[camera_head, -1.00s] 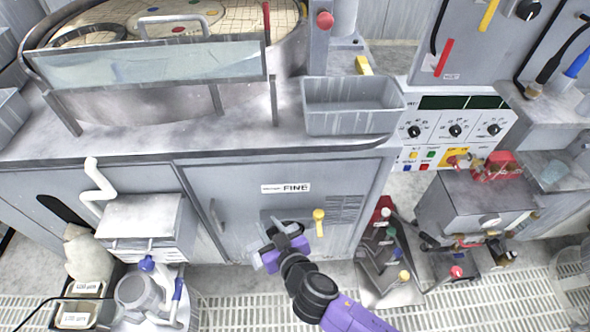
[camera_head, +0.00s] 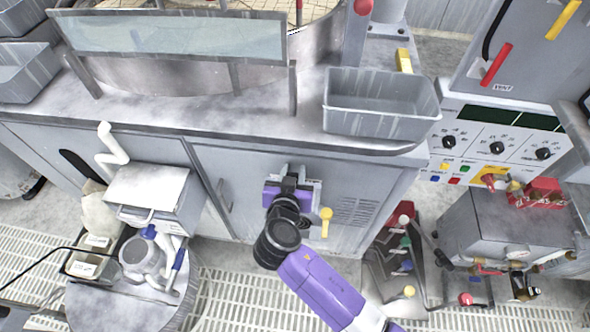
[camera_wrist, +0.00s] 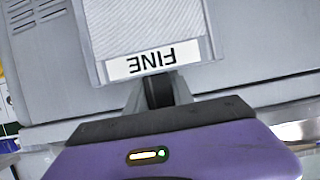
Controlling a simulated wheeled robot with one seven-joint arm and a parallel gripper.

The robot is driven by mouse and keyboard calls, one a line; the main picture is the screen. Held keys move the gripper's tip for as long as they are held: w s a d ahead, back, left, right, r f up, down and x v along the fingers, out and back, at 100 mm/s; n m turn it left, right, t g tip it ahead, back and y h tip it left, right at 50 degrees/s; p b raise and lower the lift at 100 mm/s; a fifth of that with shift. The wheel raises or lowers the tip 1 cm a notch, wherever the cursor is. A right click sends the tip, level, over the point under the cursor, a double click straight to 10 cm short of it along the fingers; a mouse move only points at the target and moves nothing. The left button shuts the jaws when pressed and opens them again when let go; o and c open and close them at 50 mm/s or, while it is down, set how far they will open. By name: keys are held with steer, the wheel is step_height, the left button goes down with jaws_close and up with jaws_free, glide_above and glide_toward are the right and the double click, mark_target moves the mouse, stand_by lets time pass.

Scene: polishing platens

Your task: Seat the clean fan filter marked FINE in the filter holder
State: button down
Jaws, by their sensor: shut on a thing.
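The filter marked FINE (camera_wrist: 146,35) is a pale ribbed panel with a white label strip, upside down in the wrist view. My gripper (camera_wrist: 160,92) is shut on it at the label edge. In the head view my gripper (camera_head: 290,172) is up against the front of the grey cabinet door (camera_head: 240,168). Grey plate parts (camera_head: 314,189) show around it; I cannot tell there which are filter and which are holder. A yellow-knobbed part (camera_head: 326,214) is just right of the gripper. The holder is mostly hidden, so whether the filter is seated cannot be told.
Door vent slots (camera_head: 356,211) are right of the gripper. A grey bin (camera_head: 380,125) stands on the bench above. A round stool (camera_head: 120,305) with a jug is at lower left. Colour-knobbed pedals (camera_head: 395,262) and a grey box unit (camera_head: 515,235) are at right.

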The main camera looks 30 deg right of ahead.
steer(key=shift+d+r, duration=0.25)
step_height(320, 180, down, 6)
steer(key=b, duration=0.6)
steer(key=shift+a, duration=0.2)
steer(key=shift+s+b, duration=0.1)
steer(key=shift+b, duration=0.75)
stand_by(1.5)
